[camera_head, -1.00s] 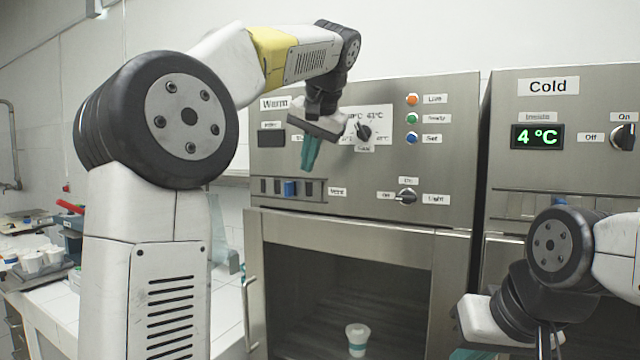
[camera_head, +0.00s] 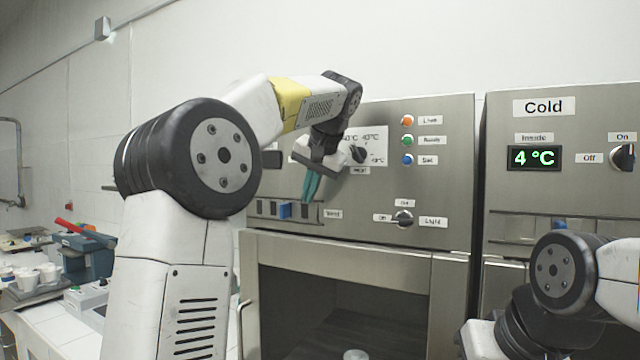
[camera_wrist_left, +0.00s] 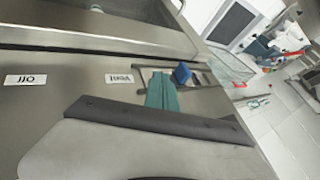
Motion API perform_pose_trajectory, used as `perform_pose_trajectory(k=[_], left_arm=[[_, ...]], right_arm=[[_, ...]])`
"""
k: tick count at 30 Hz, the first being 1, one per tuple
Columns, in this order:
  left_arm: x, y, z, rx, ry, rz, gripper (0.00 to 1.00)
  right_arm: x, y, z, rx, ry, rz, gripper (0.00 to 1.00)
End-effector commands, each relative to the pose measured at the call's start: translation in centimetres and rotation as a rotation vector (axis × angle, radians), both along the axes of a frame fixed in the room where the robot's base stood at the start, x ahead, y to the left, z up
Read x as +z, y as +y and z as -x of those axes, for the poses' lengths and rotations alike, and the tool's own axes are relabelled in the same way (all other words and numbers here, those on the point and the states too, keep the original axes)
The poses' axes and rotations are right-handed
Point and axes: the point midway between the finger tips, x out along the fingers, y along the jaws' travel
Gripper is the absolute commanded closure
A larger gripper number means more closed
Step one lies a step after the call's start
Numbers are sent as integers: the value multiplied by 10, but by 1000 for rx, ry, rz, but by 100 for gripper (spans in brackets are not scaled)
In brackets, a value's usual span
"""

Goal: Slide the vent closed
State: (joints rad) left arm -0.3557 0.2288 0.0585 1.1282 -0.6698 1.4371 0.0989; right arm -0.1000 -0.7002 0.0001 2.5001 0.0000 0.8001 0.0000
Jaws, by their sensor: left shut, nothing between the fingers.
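The vent slider has a blue knob (camera_head: 285,210) partway along a row of dark slots (camera_head: 305,211) on the warm cabinet's panel, left of the vent label (camera_head: 333,213). The knob also shows in the left wrist view (camera_wrist_left: 182,74). My left gripper (camera_head: 309,196) has its teal fingers together, pointing down, just right of the blue knob and in front of the slots. In the left wrist view the fingers (camera_wrist_left: 161,92) are beside the knob, with a small gap visible. My right gripper (camera_head: 485,342) is at the bottom right; its fingers are out of frame.
A temperature dial (camera_head: 357,153) and coloured lights (camera_head: 407,140) are close to my left gripper. The light switch (camera_head: 403,218) is to its right, and the cabinet door frame (camera_head: 340,252) is below. The cold cabinet (camera_head: 545,200) stands at the right.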

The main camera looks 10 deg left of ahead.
Motion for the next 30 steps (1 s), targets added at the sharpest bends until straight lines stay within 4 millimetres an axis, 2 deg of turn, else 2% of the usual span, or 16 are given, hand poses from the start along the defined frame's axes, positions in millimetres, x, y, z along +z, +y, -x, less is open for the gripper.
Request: perform_pose_trajectory(k=[3, 7, 10, 15, 30], left_arm=[[-22, 10, -13, 3, 3, -2, 100], [-40, 19, -26, 4, 1, -1, 100], [-38, 35, -31, 5, -1, 1, 100], [-38, 49, -37, 1, -1, 0, 100], [-37, 58, -40, 2, -1, 0, 100]], right_arm=[[0, 0, 0, 0, 0, 0, 100], [0, 0, 0, 0, 0, 0, 100], [0, 0, 0, 0, 0, 0, 100], [0, 0, 0, 0, 0, 0, 100], [0, 0, 0, 0, 0, 0, 100]])
